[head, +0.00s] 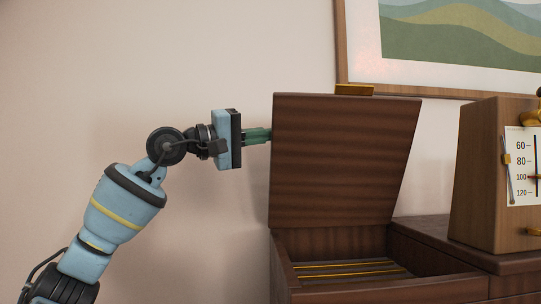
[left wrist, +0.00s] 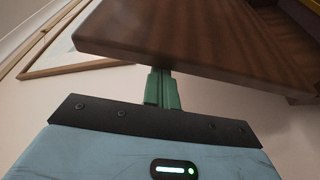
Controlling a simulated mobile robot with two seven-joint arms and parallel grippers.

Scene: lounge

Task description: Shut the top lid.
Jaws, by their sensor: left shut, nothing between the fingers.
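The top lid (head: 343,160) is dark brown wood and stands raised, nearly upright, over an open box (head: 378,293) with gold rails inside. A gold handle (head: 354,90) sits on the lid's upper edge. My left gripper (head: 268,134) is shut and reaches the lid's left edge from the left; its fingertips pass partly out of sight behind the lid. In the left wrist view the green fingers (left wrist: 162,88) are together, just under the lid (left wrist: 200,42). I cannot tell whether they touch it. My right gripper is not in view.
A wooden radio-like box (head: 478,175) with a numbered dial stands to the right on the cabinet top (head: 440,235). A framed landscape picture (head: 450,45) hangs on the wall behind. The space left of the lid is free apart from my arm.

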